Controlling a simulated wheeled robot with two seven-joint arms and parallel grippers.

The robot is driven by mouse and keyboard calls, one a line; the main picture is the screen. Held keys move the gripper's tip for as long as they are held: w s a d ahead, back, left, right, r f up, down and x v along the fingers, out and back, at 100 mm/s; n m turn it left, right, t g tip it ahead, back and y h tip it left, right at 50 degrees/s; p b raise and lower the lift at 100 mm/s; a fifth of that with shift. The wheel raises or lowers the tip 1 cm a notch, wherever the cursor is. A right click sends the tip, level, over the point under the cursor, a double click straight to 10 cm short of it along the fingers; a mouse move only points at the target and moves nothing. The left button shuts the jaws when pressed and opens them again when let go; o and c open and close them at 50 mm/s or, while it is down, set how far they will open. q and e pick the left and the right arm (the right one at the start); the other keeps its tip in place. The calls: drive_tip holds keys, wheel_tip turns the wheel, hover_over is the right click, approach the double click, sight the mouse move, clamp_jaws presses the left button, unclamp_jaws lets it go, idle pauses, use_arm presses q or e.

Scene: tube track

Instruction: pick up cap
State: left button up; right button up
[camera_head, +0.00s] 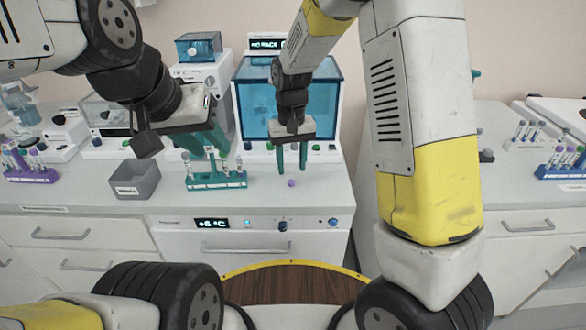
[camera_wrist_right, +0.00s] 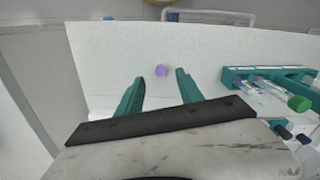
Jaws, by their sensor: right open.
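A small purple cap (camera_head: 291,183) lies on the white counter near its front edge. In the right wrist view the cap (camera_wrist_right: 161,70) sits just beyond and between the fingertips. My right gripper (camera_head: 291,172) is open and empty, pointing down above and just behind the cap; its green fingers also show in the right wrist view (camera_wrist_right: 160,76). My left gripper (camera_head: 208,150) is over the teal tube rack (camera_head: 216,182) on the left. Its fingers partly overlap the rack's tubes, and I cannot tell whether they hold anything. The rack also shows in the right wrist view (camera_wrist_right: 240,72), with a green-capped tube.
A grey bin (camera_head: 135,180) stands left of the teal rack. A purple rack (camera_head: 30,172) is at the far left and a blue rack (camera_head: 562,170) at the far right. A blue-windowed machine (camera_head: 250,105) stands behind my right gripper. The counter right of the cap is clear.

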sight(291, 181)
drive_tip(key=f, duration=0.5)
drive_tip(key=shift+w+f, duration=0.15)
drive_tip(key=shift+w, duration=0.05)
drive_tip(key=shift+c, duration=0.4)
clamp_jaws()
